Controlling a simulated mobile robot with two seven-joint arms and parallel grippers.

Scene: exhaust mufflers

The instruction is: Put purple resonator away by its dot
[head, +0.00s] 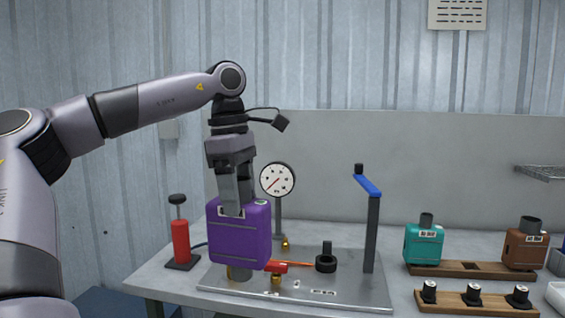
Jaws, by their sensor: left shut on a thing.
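The purple resonator (239,238) is in the head view, roughly upright, over the left part of the grey test plate (345,288). My left gripper (232,207) reaches down from above and is shut on its top. A metallic fitting shows right under the resonator; I cannot tell whether the two touch. A wooden rack (440,270) at the right holds a teal resonator (424,244) and a brown resonator (524,249), with an empty dark slot between them. I cannot make out any dot clearly. My right gripper is not in view.
A pressure gauge (277,180) stands behind the resonator. A red-handled valve (278,267) and a tall post with a blue lever (368,185) are to its right. A red pump (181,243) stands left. A small wooden rack (475,306) with black caps is at the front right.

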